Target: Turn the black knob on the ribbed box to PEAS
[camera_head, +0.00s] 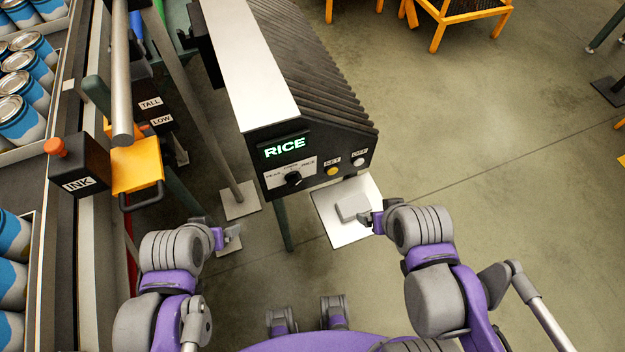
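The ribbed box (318,70) stands in the upper middle of the head view, with dark ridged side and white top. Its front panel has a lit display (285,148) reading RICE. Below the display, the black knob (293,179) sits on a white label plate; the small words around it are too small to read surely, and so is the pointer's direction. My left gripper (232,235) is below and left of the knob, apart from it. My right gripper (371,219) is below and right of the panel, also apart. Neither gripper's finger gap shows clearly.
A yellow button (334,171) and a white button (358,162) sit right of the knob. A white floor plate (340,230) lies below the panel.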

